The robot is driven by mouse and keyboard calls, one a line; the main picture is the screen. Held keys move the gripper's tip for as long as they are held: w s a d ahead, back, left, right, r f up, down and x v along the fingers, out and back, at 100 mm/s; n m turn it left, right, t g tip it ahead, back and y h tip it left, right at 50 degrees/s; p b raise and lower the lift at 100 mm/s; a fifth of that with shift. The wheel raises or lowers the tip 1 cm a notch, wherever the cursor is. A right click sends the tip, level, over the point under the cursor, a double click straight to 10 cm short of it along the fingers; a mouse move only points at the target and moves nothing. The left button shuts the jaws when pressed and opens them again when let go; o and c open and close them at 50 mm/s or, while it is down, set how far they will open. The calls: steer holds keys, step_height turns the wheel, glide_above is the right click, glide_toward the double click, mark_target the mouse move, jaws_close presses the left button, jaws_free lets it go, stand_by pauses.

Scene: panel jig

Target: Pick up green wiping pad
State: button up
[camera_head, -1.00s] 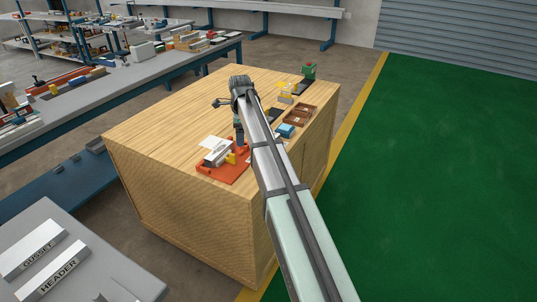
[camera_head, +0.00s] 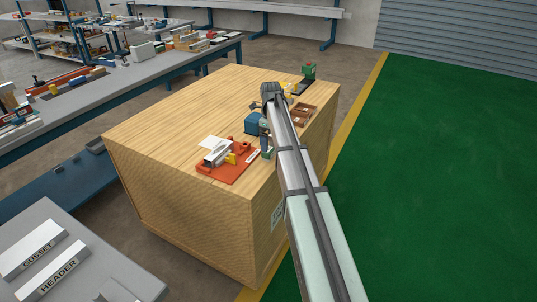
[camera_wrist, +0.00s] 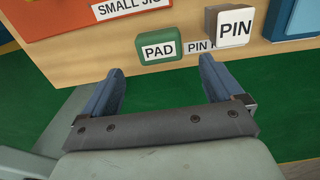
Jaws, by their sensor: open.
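The green wiping pad (camera_wrist: 148,58) is a small rounded green block with a white label reading PAD. In the wrist view it lies on the wooden surface near its edge, just beyond my gripper (camera_wrist: 161,68). My gripper's two blue fingers are spread wide, with nothing held between them. The pad is roughly ahead of the gap, apart from the fingers. In the head view my gripper (camera_head: 266,154) hangs over the bench's right side, beside the orange jig board (camera_head: 226,178).
A white block labelled PIN (camera_wrist: 229,27) stands right of the pad, partly over another label. A blue item (camera_wrist: 293,20) is farther right. The wooden bench (camera_head: 165,115) also carries brown trays (camera_head: 303,113); its left part is clear. Green floor lies beyond its edge.

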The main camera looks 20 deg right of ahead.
mark_target(268, 153)
steer(key=shift+w+a+f, duration=0.15)
steer(key=shift+w+f, duration=0.05)
steer(key=shift+f, duration=1.3)
steer(key=shift+w+a+f, duration=0.1)
steer(key=shift+w+f, duration=0.05)
steer(key=shift+f, duration=1.35)
steer(key=c, duration=1)
